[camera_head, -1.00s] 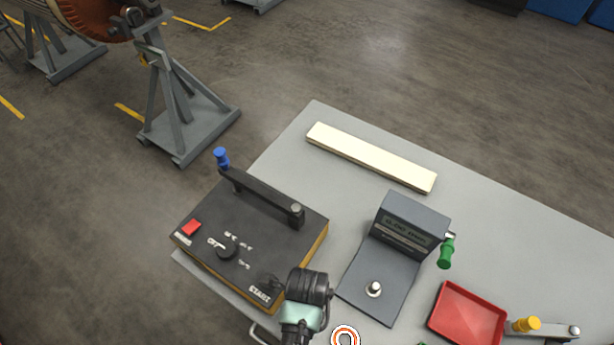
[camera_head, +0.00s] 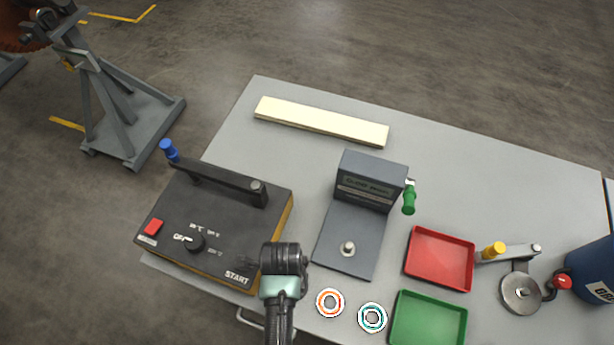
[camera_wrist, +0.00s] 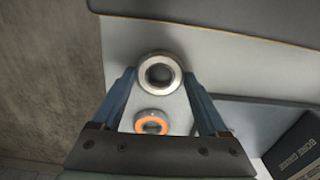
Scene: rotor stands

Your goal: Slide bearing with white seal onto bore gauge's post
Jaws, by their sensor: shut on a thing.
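The bore gauge (camera_head: 334,229) is a slate-grey stand with a raised display and a short silver post (camera_head: 348,248) upright on its base. In the wrist view, part of it shows at the lower right (camera_wrist: 290,150). My gripper (camera_wrist: 160,76) is shut on a bearing with a pale, whitish ring (camera_wrist: 145,73), held between the fingertips. The post is bare and apart from the gripper, to its right in the head view. In the head view my arm, beside the dark box's front corner, hides the held bearing and the fingertips.
A bearing with an orange seal (camera_head: 319,303) and one with a teal seal (camera_head: 361,318) lie on the table (camera_head: 470,170). A dark box with a lever (camera_head: 190,225) stands left. Red (camera_head: 440,258) and green (camera_head: 428,320) trays are right. A green handle (camera_head: 409,200) projects from the gauge.

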